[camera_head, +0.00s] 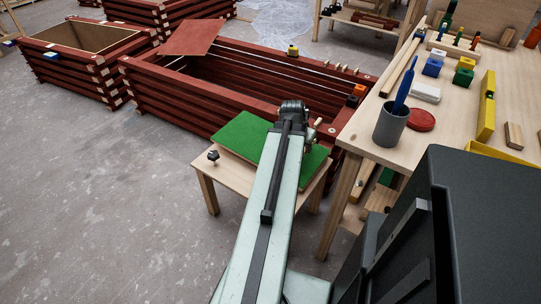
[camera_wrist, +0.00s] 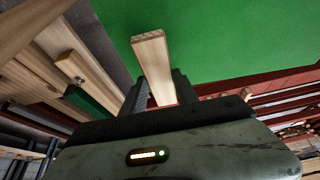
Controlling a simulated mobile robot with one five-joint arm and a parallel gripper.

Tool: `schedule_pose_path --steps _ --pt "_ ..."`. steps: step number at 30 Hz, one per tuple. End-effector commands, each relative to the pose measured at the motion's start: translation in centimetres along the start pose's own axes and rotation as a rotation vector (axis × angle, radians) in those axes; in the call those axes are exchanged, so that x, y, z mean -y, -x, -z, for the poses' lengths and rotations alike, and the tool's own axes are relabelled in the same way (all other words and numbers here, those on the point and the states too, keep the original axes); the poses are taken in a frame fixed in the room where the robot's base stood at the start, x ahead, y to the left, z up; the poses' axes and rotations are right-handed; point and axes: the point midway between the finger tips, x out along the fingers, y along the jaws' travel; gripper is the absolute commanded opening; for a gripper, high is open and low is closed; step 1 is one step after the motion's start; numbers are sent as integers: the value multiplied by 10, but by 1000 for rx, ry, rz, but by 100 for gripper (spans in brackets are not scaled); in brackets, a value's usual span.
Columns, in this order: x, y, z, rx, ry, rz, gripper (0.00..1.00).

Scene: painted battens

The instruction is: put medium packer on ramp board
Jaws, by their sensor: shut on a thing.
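My gripper (camera_wrist: 160,90) is shut on a pale wooden packer (camera_wrist: 152,58), a plain flat strip that sticks out beyond the fingers in the wrist view. A green-topped board (camera_head: 240,136), which I take as the ramp board, lies on a low wooden table at the middle of the head view. It also fills the upper right of the wrist view (camera_wrist: 235,35). The packer shows against the green, but I cannot tell whether it touches it. In the head view my gripper (camera_head: 293,106) is over the board's far right part; its fingers and the packer are hidden there.
The low table (camera_head: 208,178) has a dark knob (camera_head: 213,155) at its left. A red batten box (camera_head: 150,97) stands behind it, with a red panel (camera_head: 192,37) across one corner. The workbench (camera_head: 360,140) at right holds a grey cup (camera_head: 390,126) and several blocks. Floor at left is clear.

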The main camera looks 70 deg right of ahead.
Motion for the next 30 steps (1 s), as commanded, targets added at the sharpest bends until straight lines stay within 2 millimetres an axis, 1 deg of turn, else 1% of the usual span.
schedule_pose_path --steps 2,4,5,7,8,9,14,15,18,21,24,28,30 --pt "-2 -2 0 -1 2 1 0" --pt "0 -1 1 -1 3 1 0" --pt "4 -1 1 -1 4 1 0" --pt "18 -3 2 -1 7 2 0" --pt "26 -4 2 -1 6 1 0" --pt "39 -6 2 0 8 1 0" --pt "89 -12 2 -1 6 1 0" --pt "102 -13 2 -1 7 1 0" --pt "130 -16 1 0 4 1 0" --pt "149 -17 1 0 2 -1 0" --pt "158 -17 0 0 2 -1 0" --pt "159 -17 -1 0 0 -1 0" --pt "158 -23 -4 0 0 -1 0"
